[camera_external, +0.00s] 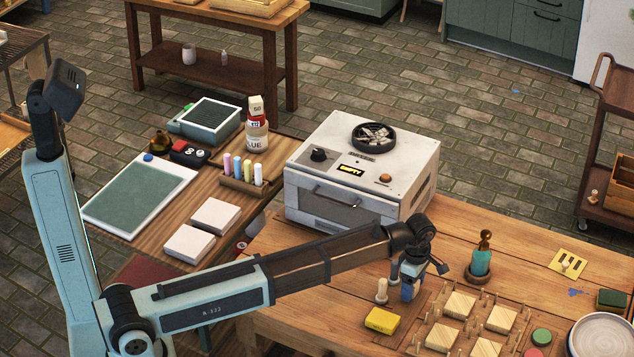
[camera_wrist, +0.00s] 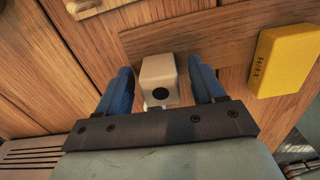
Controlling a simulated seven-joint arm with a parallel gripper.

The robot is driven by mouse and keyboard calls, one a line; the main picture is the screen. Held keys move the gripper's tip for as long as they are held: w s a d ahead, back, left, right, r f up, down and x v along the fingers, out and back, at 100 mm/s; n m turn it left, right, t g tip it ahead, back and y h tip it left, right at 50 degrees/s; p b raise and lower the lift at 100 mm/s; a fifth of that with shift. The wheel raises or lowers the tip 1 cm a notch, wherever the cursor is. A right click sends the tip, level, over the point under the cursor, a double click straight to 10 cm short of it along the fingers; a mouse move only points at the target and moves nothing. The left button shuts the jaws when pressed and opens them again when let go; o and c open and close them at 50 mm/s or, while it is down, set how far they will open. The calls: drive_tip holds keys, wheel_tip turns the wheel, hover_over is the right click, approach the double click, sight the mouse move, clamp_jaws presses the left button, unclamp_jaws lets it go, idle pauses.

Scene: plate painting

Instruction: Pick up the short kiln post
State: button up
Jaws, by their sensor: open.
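In the wrist view, a short cream block-shaped post (camera_wrist: 158,66) with a dark round hole stands on the wooden surface. My gripper (camera_wrist: 163,77) is open, with one blue finger on each side of the post and visible gaps between. In the external view, my gripper (camera_external: 402,288) is low over the wooden table, pointing down. A small upright cream piece (camera_external: 381,291) stands just left of it; I cannot tell if it is the same post. My fingers hide part of that spot.
A yellow block (camera_external: 382,320) lies in front of the gripper and shows at the right in the wrist view (camera_wrist: 284,60). A kiln (camera_external: 345,210) stands behind left. Wooden tiles on pegs (camera_external: 460,305) and a teal bottle (camera_external: 480,262) are to the right.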

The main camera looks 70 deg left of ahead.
drive_tip(key=c, duration=1.1)
